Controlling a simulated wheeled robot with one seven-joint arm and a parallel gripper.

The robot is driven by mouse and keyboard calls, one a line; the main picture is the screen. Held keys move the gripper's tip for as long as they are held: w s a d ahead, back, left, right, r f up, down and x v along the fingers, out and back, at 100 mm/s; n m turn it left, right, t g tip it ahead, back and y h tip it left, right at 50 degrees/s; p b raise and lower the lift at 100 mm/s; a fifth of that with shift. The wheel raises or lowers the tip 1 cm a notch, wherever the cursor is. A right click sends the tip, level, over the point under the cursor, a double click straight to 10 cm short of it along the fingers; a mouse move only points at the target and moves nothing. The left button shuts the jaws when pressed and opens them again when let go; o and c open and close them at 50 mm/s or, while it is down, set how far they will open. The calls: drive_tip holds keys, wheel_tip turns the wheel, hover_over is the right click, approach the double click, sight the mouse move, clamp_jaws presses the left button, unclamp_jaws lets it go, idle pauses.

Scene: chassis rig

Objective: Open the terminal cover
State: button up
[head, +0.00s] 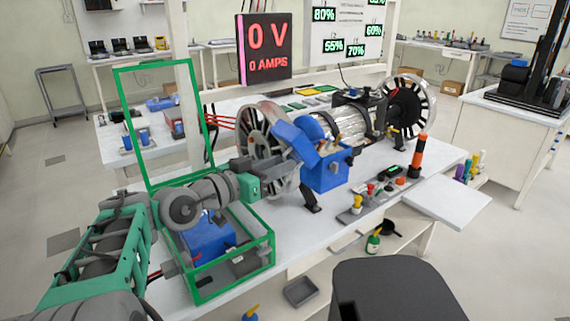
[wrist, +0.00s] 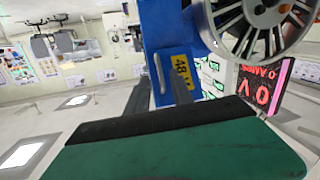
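A blue terminal box (head: 325,172) is mounted on the front of the motor rig. A tilted blue panel (head: 290,138), which looks like its cover, stands at its upper left. In the wrist view, a tall blue surface (wrist: 165,35) carries a yellow label reading 48 (wrist: 181,75). My gripper (head: 280,183) is just left of the blue box in the head view. Its dark fingers (wrist: 160,80) reach to the blue surface in the wrist view. Blue shows between them, but whether they touch or grip it is unclear.
A green-framed case (head: 233,280) with its lid frame (head: 155,65) upright holds a blue block (head: 208,238) below my arm. A spoked wheel (head: 262,130) stands behind the box. An orange-black post (head: 417,155) and small controls stand to the right. The display (head: 265,48) reads 0 V.

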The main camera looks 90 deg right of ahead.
drive_tip(key=v, duration=0.5)
drive_tip(key=shift+w+a, duration=0.2)
drive_tip(key=shift+w, duration=0.05)
